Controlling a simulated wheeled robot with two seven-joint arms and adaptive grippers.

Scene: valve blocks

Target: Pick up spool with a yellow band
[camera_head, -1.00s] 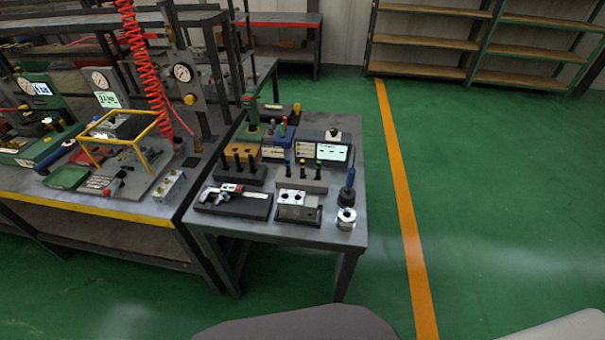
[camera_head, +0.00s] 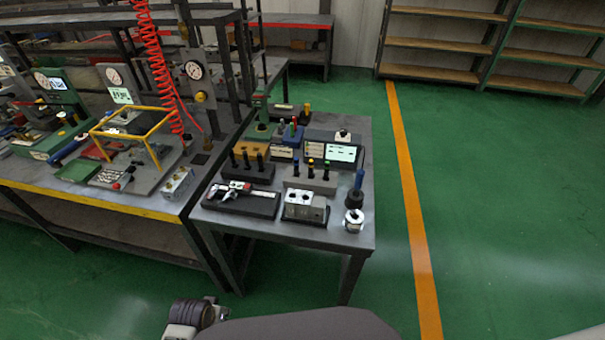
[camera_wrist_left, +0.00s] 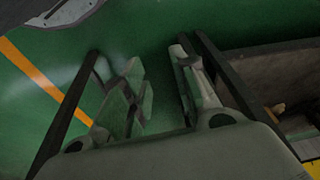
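A small dark spool with a yellow band (camera_head: 311,169) stands upright in a grey block on the small table, between a blue-banded piece (camera_head: 296,168) and a green-banded piece (camera_head: 326,170). Its details are too small to make out. Part of my left arm or gripper shows at the bottom edge of the head view, well short of the table; its fingertips cannot be made out there. In the left wrist view my left gripper (camera_wrist_left: 162,85) has its fingers apart with nothing between them, above green floor. The spool is not visible in that view. My right gripper is out of view.
The small table (camera_head: 345,236) also holds a black rack with dark pins (camera_head: 247,170), a caliper on a dark base (camera_head: 242,198), a metal block (camera_head: 305,206) and a metal nut (camera_head: 354,219). A cluttered bench (camera_head: 150,207) adjoins at left. The floor to the right is clear.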

